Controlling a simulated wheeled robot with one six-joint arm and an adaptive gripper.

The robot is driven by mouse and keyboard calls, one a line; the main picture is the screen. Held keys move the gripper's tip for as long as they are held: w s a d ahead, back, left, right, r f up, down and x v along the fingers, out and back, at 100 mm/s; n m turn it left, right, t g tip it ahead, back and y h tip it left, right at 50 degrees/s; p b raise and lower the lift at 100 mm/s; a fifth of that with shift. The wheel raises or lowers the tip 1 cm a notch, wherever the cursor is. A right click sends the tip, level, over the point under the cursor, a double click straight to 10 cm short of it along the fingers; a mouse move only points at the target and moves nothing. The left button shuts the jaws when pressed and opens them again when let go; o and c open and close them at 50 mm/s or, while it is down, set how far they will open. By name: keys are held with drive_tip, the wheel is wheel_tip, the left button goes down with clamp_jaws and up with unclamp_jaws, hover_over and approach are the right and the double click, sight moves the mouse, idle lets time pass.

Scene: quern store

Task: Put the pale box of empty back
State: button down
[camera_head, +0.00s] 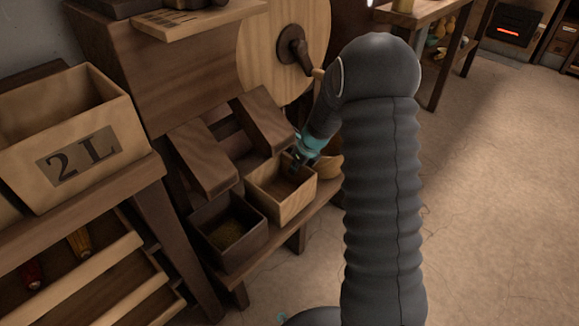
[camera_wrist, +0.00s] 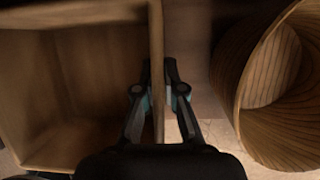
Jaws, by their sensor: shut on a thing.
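The pale box (camera_head: 296,204) is a small open wooden box on the low bench, under the right-hand wooden chute. My gripper (camera_head: 297,158) is at its far right side. In the wrist view the pale box (camera_wrist: 60,146) fills the left, and its inside looks empty. There my gripper (camera_wrist: 158,70) has one finger inside the box and one outside, shut on its wall. Whether the box's base rests on the bench or is just clear of it, I cannot tell.
A dark box (camera_head: 229,254) with grainy stuff in it stands close left of the pale box. A round wooden vessel (camera_wrist: 252,112) is close on the right. The chutes (camera_head: 203,160) hang low over both boxes. Open floor (camera_head: 490,200) lies to the right.

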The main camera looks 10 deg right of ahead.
drive_tip(key=shift+w+d+f+b, duration=0.15)
drive_tip(key=shift+w+f+b, duration=0.1)
drive_tip(key=shift+f+b, duration=0.25)
drive_tip(key=shift+w+d+f+b, duration=0.1)
drive_tip(key=shift+w+f+b, duration=0.1)
drive_tip(key=shift+f+b, duration=0.25)
drive_tip(key=shift+a+r, duration=0.2)
drive_tip(key=shift+a, duration=0.15)
drive_tip(key=shift+f, duration=0.1)
drive_tip(key=c, duration=1.3)
unclamp_jaws()
